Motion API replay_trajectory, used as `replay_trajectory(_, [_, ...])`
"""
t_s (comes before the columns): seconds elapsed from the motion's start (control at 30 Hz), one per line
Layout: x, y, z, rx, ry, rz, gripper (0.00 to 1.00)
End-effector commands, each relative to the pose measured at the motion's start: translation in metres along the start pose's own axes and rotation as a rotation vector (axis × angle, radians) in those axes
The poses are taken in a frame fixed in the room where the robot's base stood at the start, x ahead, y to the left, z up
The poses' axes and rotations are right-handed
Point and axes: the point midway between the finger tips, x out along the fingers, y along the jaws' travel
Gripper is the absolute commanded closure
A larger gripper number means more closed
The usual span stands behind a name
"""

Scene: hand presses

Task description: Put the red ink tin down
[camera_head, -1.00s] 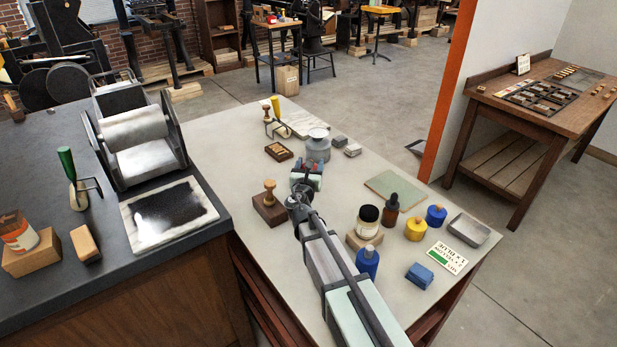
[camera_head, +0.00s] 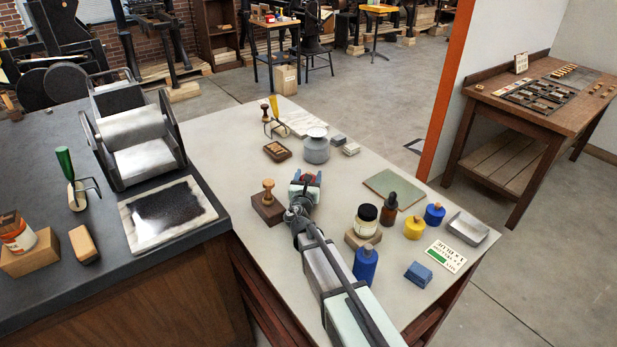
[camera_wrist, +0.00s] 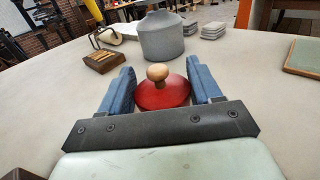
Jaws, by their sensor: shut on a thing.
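The red ink tin (camera_wrist: 163,93) has a round red body and a wooden knob on top. It sits upright between the blue fingers of my gripper (camera_wrist: 162,92) in the wrist view. My gripper (camera_head: 306,181) is shut on it, low over the pale table (camera_head: 240,130).
A grey lidded pot (camera_head: 316,149) stands beyond my gripper. A wooden block with a knobbed stamp (camera_head: 268,207) is close on the left. Yellow (camera_head: 414,227) and blue (camera_head: 434,213) tins stand to the right. Bare table lies between the pot and my gripper.

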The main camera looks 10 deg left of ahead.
Motion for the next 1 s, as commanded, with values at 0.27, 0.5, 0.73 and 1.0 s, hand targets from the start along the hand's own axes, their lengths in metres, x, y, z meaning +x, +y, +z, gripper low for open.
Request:
replay_trajectory(0.27, [0.000,0.000,0.000,0.000,0.000,0.000,0.12])
replay_trajectory(0.5, [0.000,0.000,0.000,0.000,0.000,0.000,0.11])
replay_trajectory(0.73, [-0.017,-0.001,0.003,-0.001,0.000,0.000,0.11])
replay_trajectory(1.0, [-0.031,-0.001,0.031,0.002,-0.003,-0.001,0.11])
